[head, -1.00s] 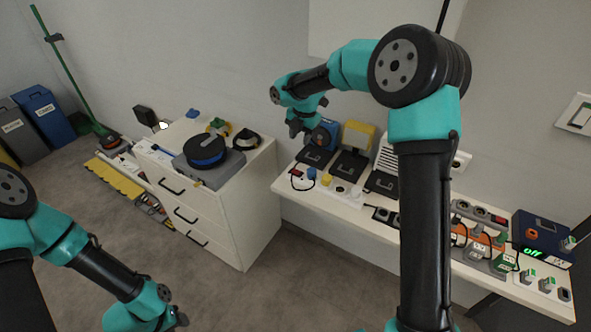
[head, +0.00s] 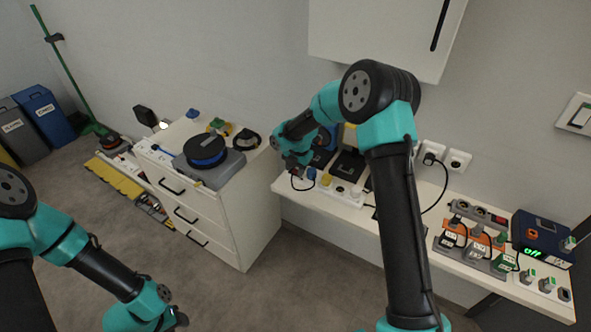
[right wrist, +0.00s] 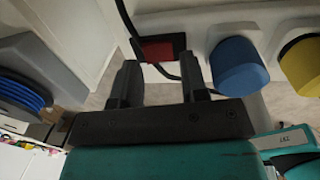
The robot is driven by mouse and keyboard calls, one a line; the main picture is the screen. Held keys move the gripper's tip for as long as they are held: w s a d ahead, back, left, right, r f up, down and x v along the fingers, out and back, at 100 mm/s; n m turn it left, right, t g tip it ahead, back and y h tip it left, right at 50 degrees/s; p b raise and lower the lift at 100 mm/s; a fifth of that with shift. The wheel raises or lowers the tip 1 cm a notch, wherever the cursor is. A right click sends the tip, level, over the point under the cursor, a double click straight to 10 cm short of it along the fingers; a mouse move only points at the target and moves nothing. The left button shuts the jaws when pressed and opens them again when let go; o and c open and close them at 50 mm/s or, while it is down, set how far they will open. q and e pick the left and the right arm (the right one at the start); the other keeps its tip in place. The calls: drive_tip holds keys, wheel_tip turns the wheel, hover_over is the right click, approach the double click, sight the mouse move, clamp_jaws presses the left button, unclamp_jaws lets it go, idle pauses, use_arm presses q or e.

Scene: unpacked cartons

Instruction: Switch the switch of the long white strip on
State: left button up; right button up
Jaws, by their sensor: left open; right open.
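The long white strip (head: 337,189) lies at the left end of the white shelf, with a blue plug (head: 311,173) and a yellow plug (head: 326,179) in it. In the right wrist view, the strip (right wrist: 200,25) shows its red switch (right wrist: 158,48) in a black frame. My right gripper (head: 297,176) is open and low at the strip's left end. Its fingertips (right wrist: 160,72) lie either side of the switch in the picture; I cannot tell whether they touch it. In the head view the gripper hides the switch. My left gripper (head: 180,318) is open, far from the shelf.
The blue plug (right wrist: 238,62) stands close right of the right fingers in the wrist view. A black cable runs by the switch. A drawer cabinet (head: 230,210) with a cable reel (head: 207,151) stands left of the shelf. Other strips (head: 470,250) lie further right.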

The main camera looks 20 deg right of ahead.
drive_tip(key=shift+f, duration=0.3)
drive_tip(key=shift+c, duration=0.4)
drive_tip(key=c, duration=0.6)
drive_tip(key=shift+o, duration=0.2)
drive_tip(key=shift+w, duration=0.1)
drive_tip(key=shift+w+a+g+h, duration=0.15)
drive_tip(key=shift+w+g+h, duration=0.05)
drive_tip(key=shift+g+h, duration=0.8)
